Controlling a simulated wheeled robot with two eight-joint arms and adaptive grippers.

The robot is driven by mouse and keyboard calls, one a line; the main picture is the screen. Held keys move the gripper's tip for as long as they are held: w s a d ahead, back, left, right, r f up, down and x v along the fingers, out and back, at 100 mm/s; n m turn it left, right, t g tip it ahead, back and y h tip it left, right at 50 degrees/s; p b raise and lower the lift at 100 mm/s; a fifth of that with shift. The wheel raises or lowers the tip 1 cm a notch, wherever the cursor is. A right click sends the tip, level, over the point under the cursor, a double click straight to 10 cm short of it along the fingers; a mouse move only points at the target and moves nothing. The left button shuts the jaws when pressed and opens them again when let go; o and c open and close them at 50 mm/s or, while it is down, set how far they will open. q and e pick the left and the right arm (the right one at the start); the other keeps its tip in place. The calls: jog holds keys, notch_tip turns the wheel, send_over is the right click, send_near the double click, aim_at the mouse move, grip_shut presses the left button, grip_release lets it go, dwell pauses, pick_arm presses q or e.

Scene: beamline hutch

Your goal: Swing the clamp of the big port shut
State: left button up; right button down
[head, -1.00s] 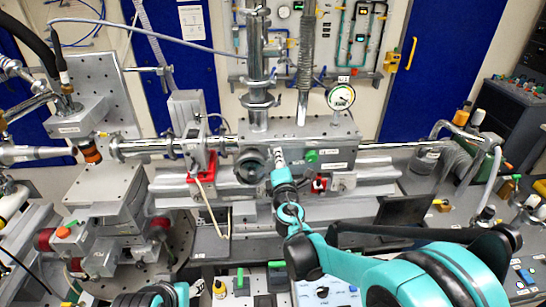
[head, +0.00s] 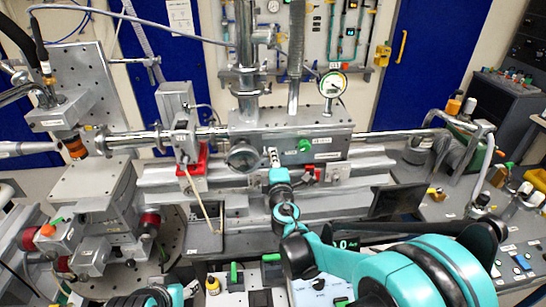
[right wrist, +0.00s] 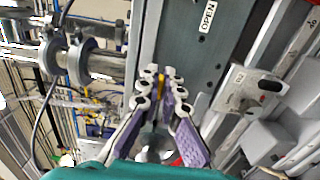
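The big port (head: 243,157) looks like a round grey disc in a ring on the front of the long metal chamber (head: 330,143). I cannot make out its clamp or how that stands. My right gripper (head: 274,155) is just right of the port, in front of the chamber. The right wrist view shows its two fingers (right wrist: 160,76) apart, with nothing held between them. A round silver part (right wrist: 155,147) shows partly behind the fingers; I cannot tell whether it is the port. Only teal parts of my left arm show at the bottom; its gripper is outside the view.
A green knob (head: 304,145) is on the chamber front, right of my gripper. A red-based valve (head: 193,160) stands left of the port, with a cable hanging down. A gauge (head: 333,84) stands above the chamber.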

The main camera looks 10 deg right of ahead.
jog(key=shift+s+f, duration=0.1)
jog(key=c, duration=1.7)
grip_release()
jog(key=s, duration=1.2)
